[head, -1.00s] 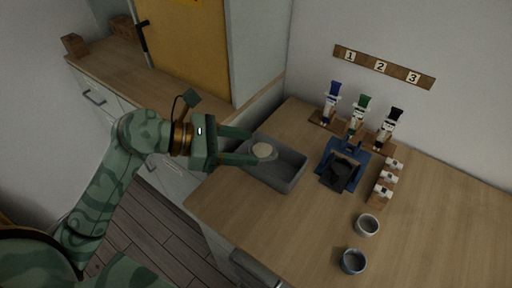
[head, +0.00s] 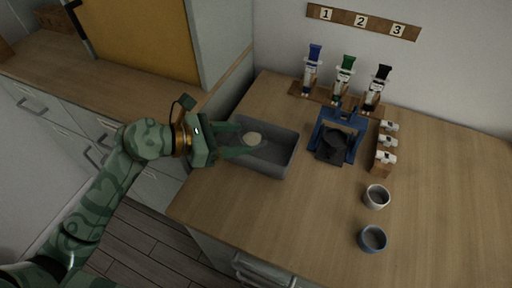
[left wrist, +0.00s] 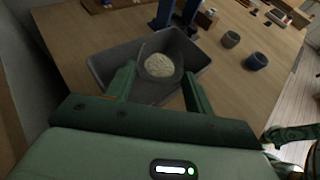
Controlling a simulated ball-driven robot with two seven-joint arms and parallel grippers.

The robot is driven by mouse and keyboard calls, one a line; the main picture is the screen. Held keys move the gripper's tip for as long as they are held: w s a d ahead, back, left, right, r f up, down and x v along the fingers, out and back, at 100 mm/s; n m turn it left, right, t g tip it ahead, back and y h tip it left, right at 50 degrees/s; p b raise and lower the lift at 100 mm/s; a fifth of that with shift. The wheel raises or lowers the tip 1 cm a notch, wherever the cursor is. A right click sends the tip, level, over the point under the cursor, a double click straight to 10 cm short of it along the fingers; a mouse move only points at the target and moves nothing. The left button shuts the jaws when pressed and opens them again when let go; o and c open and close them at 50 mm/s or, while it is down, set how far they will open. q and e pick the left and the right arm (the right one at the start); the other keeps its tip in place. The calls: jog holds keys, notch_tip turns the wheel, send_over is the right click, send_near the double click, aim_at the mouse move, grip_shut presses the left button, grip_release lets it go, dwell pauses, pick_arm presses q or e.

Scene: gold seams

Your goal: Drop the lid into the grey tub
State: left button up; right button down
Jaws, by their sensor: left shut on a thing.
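The lid (head: 252,139) is a small pale, cream-coloured disc. My left gripper (head: 240,143) is shut on it and holds it over the left part of the grey tub (head: 270,168). In the left wrist view the lid (left wrist: 160,66) sits between the two green fingers (left wrist: 158,88), with the tub (left wrist: 105,64) behind and around it. The tub is an open rectangular box on the wooden counter, and the part of its floor that shows looks empty. The lid's exact height over the tub is hard to tell.
Right of the tub stands a blue frame (head: 351,136) with a dark block. A white cup (head: 376,196) and a blue-grey cup (head: 372,238) stand front right.

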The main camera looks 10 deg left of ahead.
pick_arm(q)
jog(key=shift+r, duration=0.1)
jog(key=o, duration=1)
jog(key=shift+o, duration=0.5)
pick_arm(e)
jog(key=shift+a, duration=0.35)
pick_arm(q)
jog(key=shift+s, duration=0.1)
jog(key=p+v, duration=0.2)
jog(key=v, duration=1.4)
jog(key=shift+p, duration=0.4)
pick_arm(e)
jog(key=shift+w+d+r, duration=0.15)
jog(key=shift+w+r, duration=0.1)
jog(key=shift+r, duration=0.4)
jog(key=shift+w+d+r, duration=0.1)
jog(key=shift+w+r, duration=0.1)
jog(key=shift+r, duration=0.4)
pick_arm(q)
jog(key=shift+s+a, duration=0.1)
